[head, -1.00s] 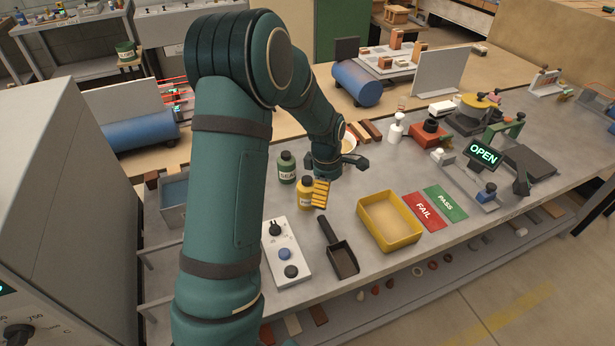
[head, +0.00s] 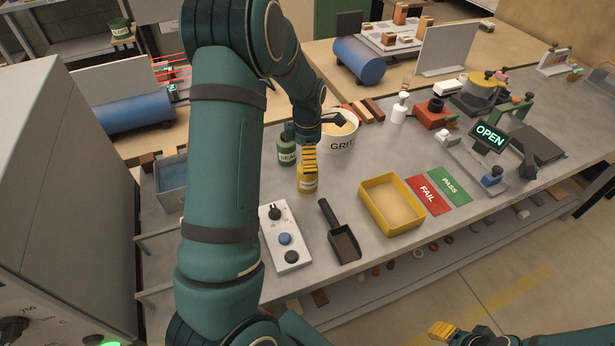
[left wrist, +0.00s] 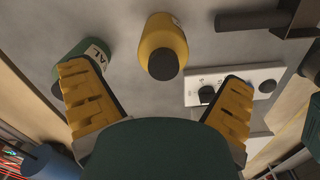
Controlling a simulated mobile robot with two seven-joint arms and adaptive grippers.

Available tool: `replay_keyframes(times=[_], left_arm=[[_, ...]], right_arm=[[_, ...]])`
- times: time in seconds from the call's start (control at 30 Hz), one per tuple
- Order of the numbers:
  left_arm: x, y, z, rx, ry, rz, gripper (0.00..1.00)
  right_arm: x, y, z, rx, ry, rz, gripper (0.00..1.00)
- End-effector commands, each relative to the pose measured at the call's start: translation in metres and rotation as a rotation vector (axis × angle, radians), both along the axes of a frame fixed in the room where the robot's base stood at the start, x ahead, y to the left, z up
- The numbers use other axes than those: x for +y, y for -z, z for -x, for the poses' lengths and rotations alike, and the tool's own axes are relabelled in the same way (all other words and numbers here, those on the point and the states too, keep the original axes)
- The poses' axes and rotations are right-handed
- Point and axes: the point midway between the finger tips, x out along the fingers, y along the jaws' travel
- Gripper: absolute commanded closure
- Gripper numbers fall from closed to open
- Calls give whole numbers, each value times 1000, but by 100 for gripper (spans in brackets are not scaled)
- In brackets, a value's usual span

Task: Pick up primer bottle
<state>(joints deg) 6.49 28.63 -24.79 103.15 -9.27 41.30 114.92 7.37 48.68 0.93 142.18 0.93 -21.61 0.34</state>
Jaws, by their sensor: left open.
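The yellow bottle (head: 307,184), which I take to be the primer bottle, stands upright on the grey bench; its label is too small to read. My left gripper (head: 322,140) is open and empty. In the head view one yellow-padded finger covers the bottle's upper part. In the left wrist view the yellow bottle (left wrist: 163,42) with its dark cap lies ahead, between the spread fingers (left wrist: 155,82) and slightly beyond their tips. I see no contact. My right gripper (head: 440,331) shows only partly at the bottom edge; its opening is unclear.
A green bottle marked SEAL (head: 287,152) stands close left of the yellow bottle, near the left finger in the wrist view. A white GRIT tub (head: 343,145) is behind. A control box (head: 287,248), black scoop (head: 343,240) and yellow tray (head: 393,232) are in front.

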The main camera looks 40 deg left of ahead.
Motion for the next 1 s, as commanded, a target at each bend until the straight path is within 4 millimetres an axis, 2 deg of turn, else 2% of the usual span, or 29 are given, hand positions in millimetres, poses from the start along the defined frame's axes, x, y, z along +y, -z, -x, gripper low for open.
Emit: replay_keyframes(times=[0.33, 0.43, 0.67, 0.77, 0.9, 1.0], left_arm=[[-3, 45, 3, 4, 1, 1, 0], [-3, 51, 3, 2, 0, 1, 0], [-3, 51, 2, 1, 0, 1, 0], [-3, 51, 2, 1, 0, 1, 32], [-3, 51, 2, 1, 0, 1, 81], [-3, 51, 2, 1, 0, 1, 83]], right_arm=[[0, 6, 0, 1, -1, 1, 53], [0, 6, 1, 2, -2, 0, 53], [0, 6, 1, 2, -2, 0, 53], [0, 6, 1, 2, -2, 0, 53], [0, 6, 1, 2, -2, 0, 53], [0, 6, 1, 2, -2, 0, 53]])
